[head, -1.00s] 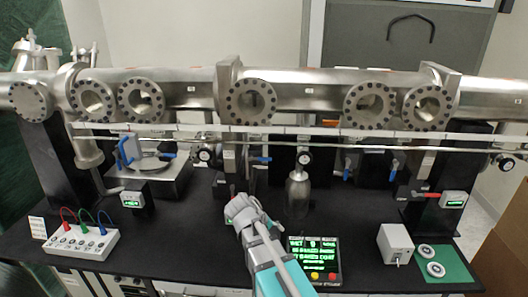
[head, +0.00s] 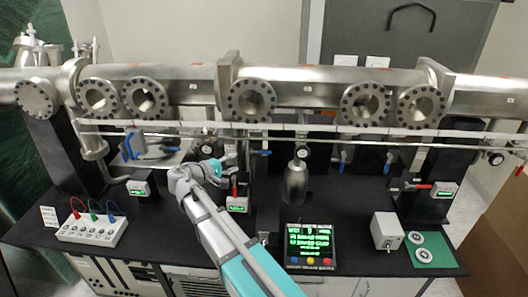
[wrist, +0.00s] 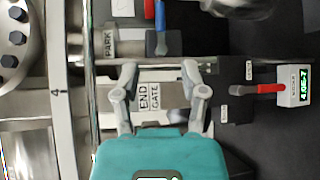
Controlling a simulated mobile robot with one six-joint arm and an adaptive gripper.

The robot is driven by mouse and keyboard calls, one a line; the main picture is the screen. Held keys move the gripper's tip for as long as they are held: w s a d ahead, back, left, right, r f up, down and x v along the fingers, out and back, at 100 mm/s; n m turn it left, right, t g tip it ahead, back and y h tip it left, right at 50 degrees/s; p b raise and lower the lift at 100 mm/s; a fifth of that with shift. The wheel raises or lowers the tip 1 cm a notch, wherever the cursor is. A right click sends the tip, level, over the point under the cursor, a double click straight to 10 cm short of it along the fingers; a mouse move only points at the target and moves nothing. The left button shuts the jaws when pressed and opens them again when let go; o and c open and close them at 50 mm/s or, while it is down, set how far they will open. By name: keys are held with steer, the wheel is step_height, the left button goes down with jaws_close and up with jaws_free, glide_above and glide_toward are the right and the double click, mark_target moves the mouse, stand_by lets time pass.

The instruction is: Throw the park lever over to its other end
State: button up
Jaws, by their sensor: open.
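A blue lever handle (wrist: 160,16) on a dark mount stands near the top of the wrist view, beside a label reading PARK (wrist: 109,41). In the head view, a blue handle (head: 262,152), apparently the same one, is just right of my gripper (head: 222,165). In the wrist view my gripper (wrist: 159,70) has its fingers spread and empty. Its tips point toward the blue handle, a short gap away. A label reading END GATE (wrist: 149,97) shows between the fingers. The handle's upper end leaves the wrist view, so its full throw is hidden.
A red handle (wrist: 268,88) with a readout box (wrist: 294,86) is right of my fingers in the wrist view. The long steel beam pipe (head: 310,92) runs behind. A hanging metal cylinder (head: 295,183) and a display panel (head: 310,243) are right of my arm.

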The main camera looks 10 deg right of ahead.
mark_target(263, 153)
steer(key=shift+d, duration=0.1)
steer(key=b+x, duration=0.2)
steer(key=x, duration=1.1)
steer(key=shift+w+d+f, duration=0.15)
steer(key=shift+d, duration=0.25)
steer(key=shift+c, duration=0.2)
jaws_close()
